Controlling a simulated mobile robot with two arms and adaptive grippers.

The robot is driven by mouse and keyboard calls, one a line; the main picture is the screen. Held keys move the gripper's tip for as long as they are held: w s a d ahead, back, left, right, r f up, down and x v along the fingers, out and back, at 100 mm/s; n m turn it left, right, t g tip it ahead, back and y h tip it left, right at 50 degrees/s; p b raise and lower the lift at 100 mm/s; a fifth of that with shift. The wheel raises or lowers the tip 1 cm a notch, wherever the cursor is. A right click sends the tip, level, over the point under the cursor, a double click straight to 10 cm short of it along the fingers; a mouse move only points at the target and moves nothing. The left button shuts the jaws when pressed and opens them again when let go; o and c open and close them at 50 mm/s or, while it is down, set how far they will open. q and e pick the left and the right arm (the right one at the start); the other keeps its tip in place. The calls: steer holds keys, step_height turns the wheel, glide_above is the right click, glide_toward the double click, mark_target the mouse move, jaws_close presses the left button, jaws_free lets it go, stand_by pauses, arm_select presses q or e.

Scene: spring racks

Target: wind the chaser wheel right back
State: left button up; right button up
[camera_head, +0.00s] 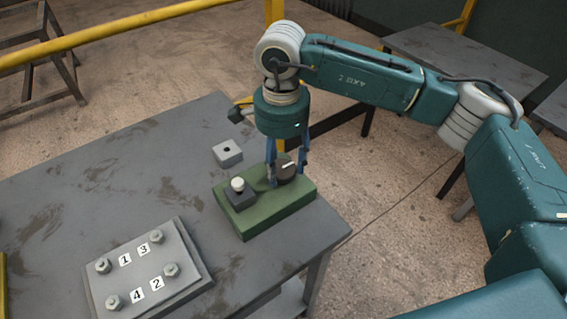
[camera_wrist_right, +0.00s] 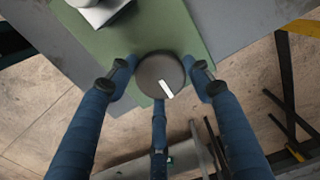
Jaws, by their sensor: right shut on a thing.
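The chaser wheel, a dark round knob with a white line mark (camera_head: 287,168), stands on a green base (camera_head: 265,222) at the table's right corner. In the right wrist view the wheel (camera_wrist_right: 158,76) lies between my fingers, its white mark pointing toward the lower right. My right gripper (camera_head: 286,170) comes down from above and is shut on the wheel; it also shows in the right wrist view (camera_wrist_right: 160,82). A small dark block with a pale round button (camera_head: 238,184) sits on the same base, left of the wheel. My left gripper is not in view.
A grey block with a hole (camera_head: 228,153) lies behind the base. A plate with several bolts and numbered labels (camera_head: 148,271) lies at the front left of the table (camera_head: 75,190). A yellow rail (camera_head: 120,27) runs behind. The table's left part is mostly clear.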

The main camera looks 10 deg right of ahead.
mark_target(279, 169)
steer(key=shift+a, duration=0.3)
steer(key=o, duration=1.1)
steer(key=shift+a, duration=0.1)
steer(key=shift+o, duration=0.2)
steer(key=shift+r, duration=0.25)
step_height(279, 169, up, 12)
steer(key=shift+f, duration=0.2)
steer(key=shift+s+f, duration=0.1)
steer(key=shift+s, duration=0.05)
